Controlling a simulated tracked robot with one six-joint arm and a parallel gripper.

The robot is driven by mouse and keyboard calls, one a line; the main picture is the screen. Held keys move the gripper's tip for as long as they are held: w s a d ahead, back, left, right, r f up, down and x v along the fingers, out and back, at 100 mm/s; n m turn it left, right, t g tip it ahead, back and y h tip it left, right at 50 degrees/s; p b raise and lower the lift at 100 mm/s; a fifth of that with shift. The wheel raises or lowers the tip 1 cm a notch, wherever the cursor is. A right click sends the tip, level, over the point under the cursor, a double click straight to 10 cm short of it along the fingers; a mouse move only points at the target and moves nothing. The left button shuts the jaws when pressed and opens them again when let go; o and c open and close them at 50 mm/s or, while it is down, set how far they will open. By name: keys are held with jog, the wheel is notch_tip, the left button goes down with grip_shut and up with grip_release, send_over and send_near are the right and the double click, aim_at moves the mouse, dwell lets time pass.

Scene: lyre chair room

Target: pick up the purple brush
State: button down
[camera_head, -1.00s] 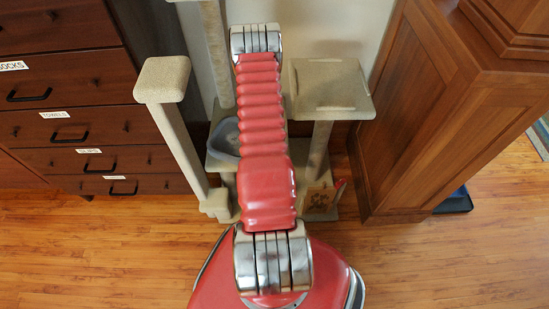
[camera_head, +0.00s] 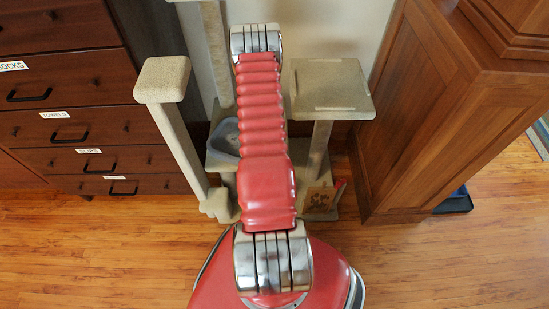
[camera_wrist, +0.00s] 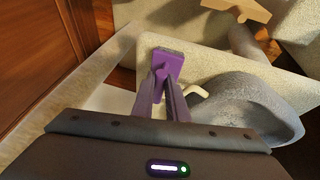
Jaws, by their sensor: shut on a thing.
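The purple brush (camera_wrist: 168,64) shows in the wrist view, above a beige carpeted platform of the cat tree. Its broad head faces away from my gripper. My gripper (camera_wrist: 161,84) is shut on the near part of the brush, and its two fingers hide some of it. I cannot tell whether the brush still touches the platform. In the head view, my own red arm hides the brush and the gripper.
The cat tree (camera_head: 332,88) has several posts and platforms close around my arm. A grey basket (camera_wrist: 240,105) lies right of the brush. A wooden drawer chest (camera_head: 75,100) stands left and a wooden cabinet (camera_head: 420,130) right.

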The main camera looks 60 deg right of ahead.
jog(key=shift+r, duration=0.1)
notch_tip(320, 180, up, 28)
dwell(1.7)
dwell(0.4)
jog(key=c, duration=2.3)
grip_release()
grip_shut()
